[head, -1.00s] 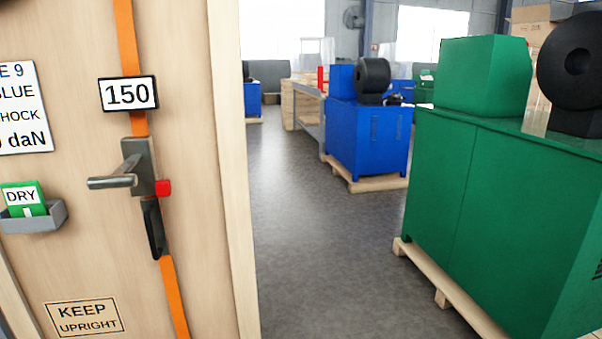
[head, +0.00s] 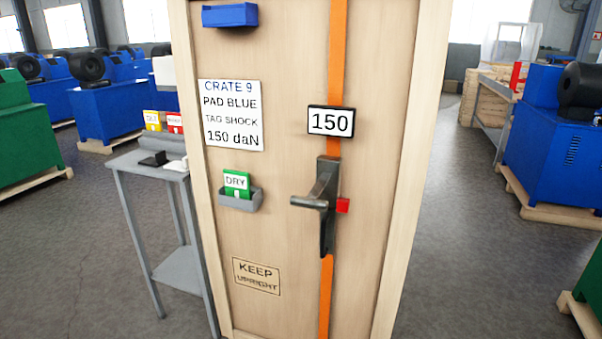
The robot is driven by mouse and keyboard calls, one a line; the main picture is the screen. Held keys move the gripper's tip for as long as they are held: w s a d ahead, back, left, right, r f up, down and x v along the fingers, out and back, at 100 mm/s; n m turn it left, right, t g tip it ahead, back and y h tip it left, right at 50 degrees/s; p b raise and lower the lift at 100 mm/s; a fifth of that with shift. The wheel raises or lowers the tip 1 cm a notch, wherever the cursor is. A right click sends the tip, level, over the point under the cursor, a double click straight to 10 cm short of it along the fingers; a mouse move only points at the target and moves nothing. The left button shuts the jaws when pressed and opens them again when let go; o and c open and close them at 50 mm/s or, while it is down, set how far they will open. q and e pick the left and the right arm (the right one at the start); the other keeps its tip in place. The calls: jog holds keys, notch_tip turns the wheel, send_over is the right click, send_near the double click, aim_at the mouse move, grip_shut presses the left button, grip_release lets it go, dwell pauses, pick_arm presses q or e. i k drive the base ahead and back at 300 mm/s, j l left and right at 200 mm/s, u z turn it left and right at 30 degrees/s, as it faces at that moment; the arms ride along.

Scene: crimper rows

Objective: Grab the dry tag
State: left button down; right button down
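The dry tag (head: 237,184) is a green card with a white label reading DRY. It stands upright in a small grey holder (head: 241,201) on the front of the wooden crate (head: 290,60), left of the strap's lever handle. The holder's front lip covers the tag's lower edge. Neither of my grippers shows in the head view.
An orange strap (head: 337,60) with a grey lever handle (head: 325,200) and a 150 display (head: 330,121) runs down the crate. A grey side table (head: 140,168) stands close on the left, holding a yellow tag (head: 152,120) and a red tag (head: 175,122).

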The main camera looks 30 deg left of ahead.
aim_at(236, 182)
jog(key=u, duration=1.3)
